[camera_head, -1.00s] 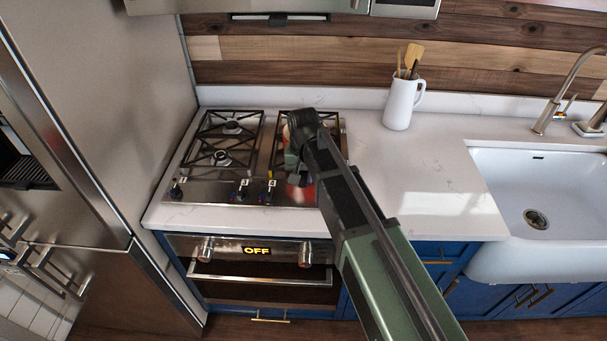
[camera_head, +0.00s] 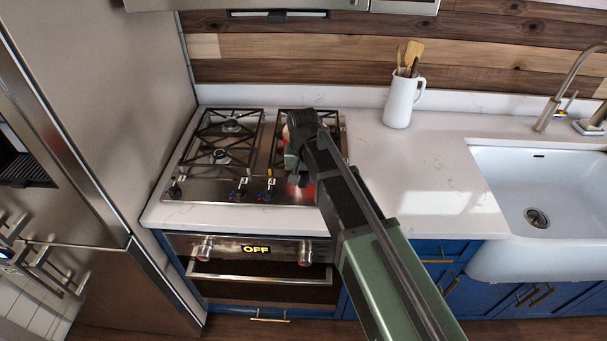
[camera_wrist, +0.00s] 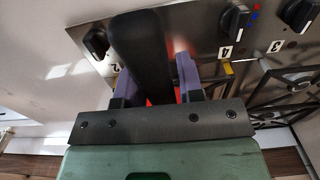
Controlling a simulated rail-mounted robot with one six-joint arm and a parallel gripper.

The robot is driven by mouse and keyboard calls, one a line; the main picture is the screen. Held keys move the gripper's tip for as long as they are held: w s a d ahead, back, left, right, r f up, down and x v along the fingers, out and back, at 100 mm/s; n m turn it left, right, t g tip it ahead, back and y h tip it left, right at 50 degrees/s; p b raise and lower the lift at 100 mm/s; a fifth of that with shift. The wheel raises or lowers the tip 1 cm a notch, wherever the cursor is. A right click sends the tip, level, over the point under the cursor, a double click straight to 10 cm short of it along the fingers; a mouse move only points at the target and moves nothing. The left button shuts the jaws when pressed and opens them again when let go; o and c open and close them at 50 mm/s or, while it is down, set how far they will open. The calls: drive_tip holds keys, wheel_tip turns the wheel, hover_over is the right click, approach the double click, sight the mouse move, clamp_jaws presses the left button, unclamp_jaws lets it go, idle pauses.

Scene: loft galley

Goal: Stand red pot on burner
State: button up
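The red pot is mostly hidden behind my gripper over the right side of the cooktop (camera_head: 200,186). A bit of its red (camera_head: 285,133) shows beside the gripper in the head view. In the wrist view, a thick dark bar, which looks like the pot's handle (camera_wrist: 142,45), runs between the two fingers of my gripper (camera_wrist: 157,82). Some red shows between the bar and the right finger. Whether the fingers press on the bar I cannot tell. The left burners (camera_head: 222,156) are empty under black grates. Whether the pot touches the right grate is hidden.
A white jug with utensils (camera_head: 399,103) stands at the back of the counter, right of the cooktop. The white sink (camera_head: 500,200) and tap are farther right. A steel fridge (camera_head: 110,90) stands close on the left. The counter between cooktop and sink is clear.

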drive_tip(key=o, duration=0.3)
drive_tip(key=shift+r, duration=0.1)
wheel_tip(320, 180, up, 11)
drive_tip(key=p, duration=1.1)
drive_tip(key=shift+f, duration=0.2)
drive_tip(key=s+d+f+b, duration=0.3)
drive_tip(key=s+d, duration=0.2)
drive_tip(key=d, duration=0.1)
drive_tip(key=s+d+f+b, duration=0.4)
drive_tip(key=s+d, duration=0.1)
drive_tip(key=d, duration=0.1)
drive_tip(key=s+d+f+b, duration=0.3)
drive_tip(key=s+d, duration=0.3)
drive_tip(key=shift+f+b, duration=0.25)
drive_tip(key=shift+b, duration=0.1)
